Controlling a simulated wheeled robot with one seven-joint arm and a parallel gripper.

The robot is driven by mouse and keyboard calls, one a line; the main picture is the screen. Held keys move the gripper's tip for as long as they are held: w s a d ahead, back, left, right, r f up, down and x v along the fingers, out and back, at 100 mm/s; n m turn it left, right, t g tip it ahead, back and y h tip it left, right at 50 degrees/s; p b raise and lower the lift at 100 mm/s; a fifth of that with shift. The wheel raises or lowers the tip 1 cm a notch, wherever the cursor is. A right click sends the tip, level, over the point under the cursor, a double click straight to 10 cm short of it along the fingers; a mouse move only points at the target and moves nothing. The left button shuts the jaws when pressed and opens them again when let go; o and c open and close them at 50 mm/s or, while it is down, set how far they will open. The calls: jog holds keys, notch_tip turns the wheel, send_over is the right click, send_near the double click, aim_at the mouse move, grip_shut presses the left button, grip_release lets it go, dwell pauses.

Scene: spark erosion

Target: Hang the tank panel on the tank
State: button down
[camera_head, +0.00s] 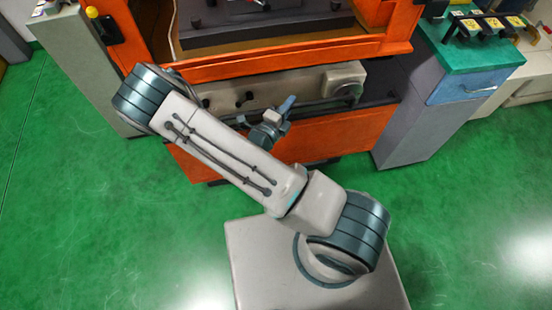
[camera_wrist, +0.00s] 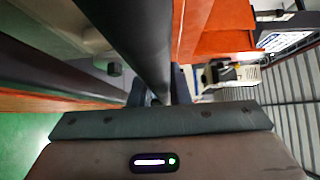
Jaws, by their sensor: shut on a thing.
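The orange tank (camera_head: 190,72) of the machine stands at the top of the head view, with a wide orange strip along its front. In the wrist view my gripper (camera_wrist: 160,92) is shut on a long dark bar that runs up out of the picture. The bar appears to be part of the tank panel (camera_wrist: 145,40). An orange surface (camera_wrist: 225,45) lies just right of the bar. The head view does not show clearly where panel and tank meet.
Below the tank is a beige machine body (camera_head: 285,85) with dark knobs, above an orange base (camera_head: 345,137). A grey cabinet with a teal top (camera_head: 470,57) stands close on the right. A beige cabinet (camera_head: 75,60) stands on the left. Green floor (camera_head: 80,200) is open in front.

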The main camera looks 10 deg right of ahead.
notch_tip(320, 180, up, 8)
jog(key=p, duration=0.5)
jog(key=shift+r+b, duration=0.3)
jog(key=shift+r, duration=2.2)
notch_tip(320, 180, up, 39)
jog(key=shift+f, duration=0.15)
jog(key=shift+w, duration=0.1)
dwell(0.7)
